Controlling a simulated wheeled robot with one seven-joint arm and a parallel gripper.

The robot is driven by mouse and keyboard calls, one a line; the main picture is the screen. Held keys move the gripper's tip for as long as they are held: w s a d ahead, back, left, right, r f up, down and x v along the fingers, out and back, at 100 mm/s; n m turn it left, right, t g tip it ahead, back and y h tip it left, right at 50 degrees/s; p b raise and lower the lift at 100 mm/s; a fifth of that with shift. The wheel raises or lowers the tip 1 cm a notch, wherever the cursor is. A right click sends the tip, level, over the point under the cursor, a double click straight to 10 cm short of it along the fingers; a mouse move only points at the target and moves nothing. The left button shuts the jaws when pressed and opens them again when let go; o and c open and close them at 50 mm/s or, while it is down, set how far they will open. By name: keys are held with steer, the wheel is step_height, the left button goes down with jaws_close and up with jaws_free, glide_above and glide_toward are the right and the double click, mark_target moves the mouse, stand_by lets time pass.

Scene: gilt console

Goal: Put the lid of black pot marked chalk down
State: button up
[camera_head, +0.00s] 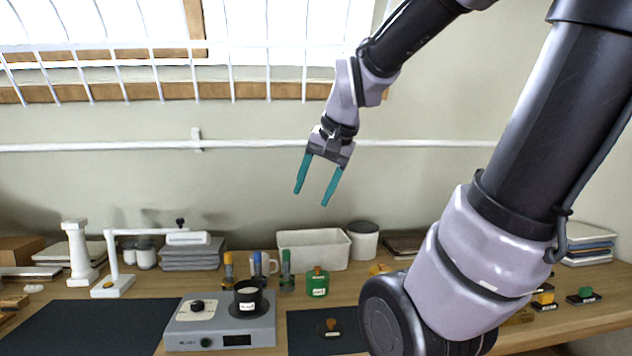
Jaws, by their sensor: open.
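A black pot (249,301) with a white label stands upright on the right part of a grey device (190,340). Its label is too small to read, and its top looks open and dark. A dark round piece with a brownish knob (331,324) lies on a dark mat (300,346) to the right of the device. It looks like a lid, but I cannot tell for sure. My gripper (318,194) is open and empty, fingers pointing down, in the air well above the table.
A green pot (318,286) and several upright coloured items (286,271) stand behind the mat. A white bin (314,250) and a dark-topped canister (363,243) are at the back. A white stand (113,285) is at left. A large dark mat (95,328) is clear.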

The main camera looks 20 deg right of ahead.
steer(key=s+n, duration=0.1)
steer(key=s+a+r+n, duration=0.1)
steer(key=s, duration=0.1)
steer(key=s+r+t, duration=0.1)
steer(key=shift+s+a+r+n, duration=0.1)
steer(key=shift+s+a+n, duration=0.25)
steer(key=shift+n, duration=0.05)
stand_by(1.1)
